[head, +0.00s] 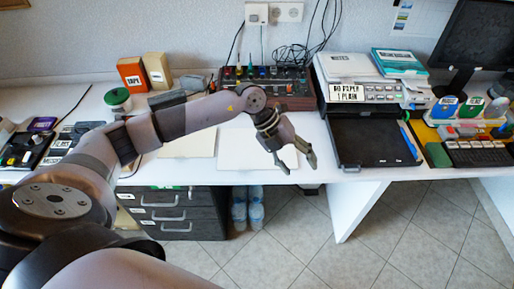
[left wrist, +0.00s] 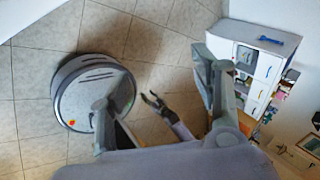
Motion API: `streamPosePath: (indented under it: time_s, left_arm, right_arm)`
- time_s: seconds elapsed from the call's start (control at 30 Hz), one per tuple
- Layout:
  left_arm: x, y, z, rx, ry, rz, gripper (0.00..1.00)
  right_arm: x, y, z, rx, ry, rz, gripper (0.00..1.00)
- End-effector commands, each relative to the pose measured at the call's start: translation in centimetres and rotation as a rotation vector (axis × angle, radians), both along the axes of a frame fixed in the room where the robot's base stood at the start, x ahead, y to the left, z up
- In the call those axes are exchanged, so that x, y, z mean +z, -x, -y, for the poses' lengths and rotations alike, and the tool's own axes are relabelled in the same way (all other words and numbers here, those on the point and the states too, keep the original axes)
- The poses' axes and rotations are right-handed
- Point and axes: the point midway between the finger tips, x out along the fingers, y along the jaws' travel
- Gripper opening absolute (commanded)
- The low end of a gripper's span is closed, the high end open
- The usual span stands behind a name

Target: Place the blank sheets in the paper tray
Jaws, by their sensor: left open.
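A white sheet (head: 245,158) lies flat on the desk, and a cream sheet (head: 190,146) lies to its left, partly behind my left arm. The black paper tray (head: 372,148) sticks out from the front of the printer (head: 350,75), right of the white sheet. My left gripper (head: 298,168) is open and empty by the desk's front edge, between the white sheet and the tray. Its spread fingers (left wrist: 165,105) also frame the left wrist view, with floor beyond. A dark gripper, seemingly my right one (left wrist: 153,100), shows small there; its jaw state is unclear.
A control box with knobs (head: 265,85) stands behind the sheets. A label on the printer reads "NO PAPER 1 PLAIN". Colourful boxes (head: 470,115) and a dark keypad stand to the right of the tray. Dark drawers (head: 175,213) and bottles (head: 247,208) are below the desk.

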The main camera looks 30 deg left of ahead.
Motion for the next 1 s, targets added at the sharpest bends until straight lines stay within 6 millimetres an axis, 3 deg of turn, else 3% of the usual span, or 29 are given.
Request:
streamPosePath:
  time_s: [0.03,0.1,0.2,0.3,0.47,1.0]
  left_arm:
    - [0.0,-0.5,-3.9,0.011,-0.149,-0.017,0.58]
    - [0.0,-0.6,-8.8,0.04,-0.33,-0.054,0.58]
    - [0.8,-0.5,-14.0,0.094,-0.514,-0.094,0.58]
    - [1.3,-0.3,-16.9,0.132,-0.614,-0.119,0.58]
    - [0.3,-0.2,-18.1,0.149,-0.654,-0.131,0.58]
    - [-10.3,-0.2,-17.9,0.145,-0.649,-0.13,0.58]
  right_arm:
    - [0.1,0.0,-0.2,0.0,-0.002,0.001,0.4]
    - [0.1,-0.1,-0.4,-0.001,-0.005,0.002,0.4]
    - [0.1,-0.2,-0.6,0.0,-0.007,0.004,0.4]
    - [0.1,-0.3,-0.6,0.001,-0.007,0.005,0.4]
    - [-0.9,-0.4,-0.5,0.001,-0.006,0.006,0.4]
    - [-8.3,-0.4,0.1,0.002,0.001,0.007,0.4]
